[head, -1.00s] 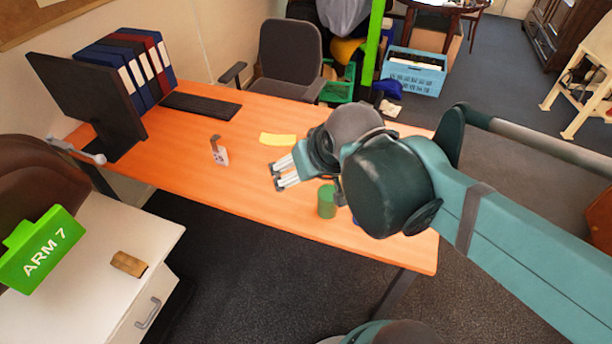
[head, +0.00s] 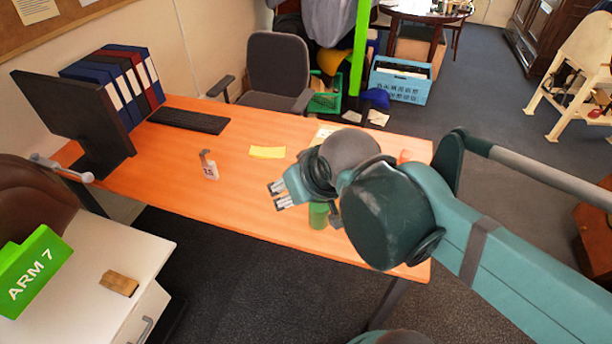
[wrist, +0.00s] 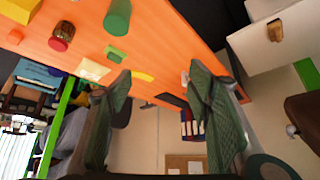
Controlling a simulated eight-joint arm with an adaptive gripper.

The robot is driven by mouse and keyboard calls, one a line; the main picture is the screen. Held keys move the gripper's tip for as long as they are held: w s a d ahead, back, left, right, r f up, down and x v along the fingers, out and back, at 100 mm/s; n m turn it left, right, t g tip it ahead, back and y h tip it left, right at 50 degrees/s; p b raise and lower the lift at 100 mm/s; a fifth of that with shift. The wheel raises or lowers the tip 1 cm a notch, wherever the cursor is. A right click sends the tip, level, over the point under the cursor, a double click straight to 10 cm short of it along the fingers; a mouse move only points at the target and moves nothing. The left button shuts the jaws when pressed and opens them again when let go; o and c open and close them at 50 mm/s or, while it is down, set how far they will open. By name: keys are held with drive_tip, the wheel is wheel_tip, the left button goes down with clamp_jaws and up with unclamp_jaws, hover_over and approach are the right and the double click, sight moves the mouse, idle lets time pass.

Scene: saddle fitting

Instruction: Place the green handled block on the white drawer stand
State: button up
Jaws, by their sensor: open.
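My gripper (head: 280,195) is open and empty above the orange desk (head: 170,185); its two dark fingers stand wide apart in the wrist view (wrist: 158,88). A small green block (wrist: 114,54) lies on the desk in the wrist view, off to the left of the fingers and apart from them. I cannot make out its handle, and in the head view my arm seems to hide it. The white drawer stand (head: 75,285) is at the lower left of the head view and at the upper right of the wrist view (wrist: 290,48).
A wooden block (head: 119,284) lies on the stand, near a green "ARM 7" sign (head: 32,270). The desk holds a green cylinder (head: 318,215), a red-lidded jar (wrist: 62,35), a small bottle (head: 209,170), yellow notes (head: 267,152), a monitor (head: 75,115) and binders.

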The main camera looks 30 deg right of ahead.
drive_tip(key=shift+w, duration=0.1)
drive_tip(key=w+d+f+n+g+y+b, duration=0.15)
drive_tip(key=w+d+f, duration=0.3)
drive_tip(key=w, duration=0.55)
drive_tip(key=w+d+f+n+g+y, duration=0.1)
drive_tip(key=w+d+f+n+y, duration=0.25)
drive_tip(key=w, duration=0.55)
drive_tip(key=w+d+f+n, duration=0.1)
drive_tip(key=w+d+f, duration=0.2)
drive_tip(key=d+f, duration=0.2)
drive_tip(key=w+d+f+n, duration=0.1)
drive_tip(key=w+d+f, duration=0.2)
drive_tip(key=d+f, duration=0.2)
drive_tip(key=w+d+f+n+t, duration=0.1)
drive_tip(key=w+d+f+n, duration=0.1)
drive_tip(key=d+f, duration=0.3)
drive_tip(key=shift+w+d+f+y+b, duration=0.3)
drive_tip(key=shift+w+d+f+y, duration=0.1)
drive_tip(key=shift+w+d, duration=0.15)
drive_tip(key=shift+w+a, duration=0.1)
drive_tip(key=shift+a, duration=0.05)
drive_tip(key=shift+b+x, duration=0.3)
drive_tip(key=shift+x, duration=0.95)
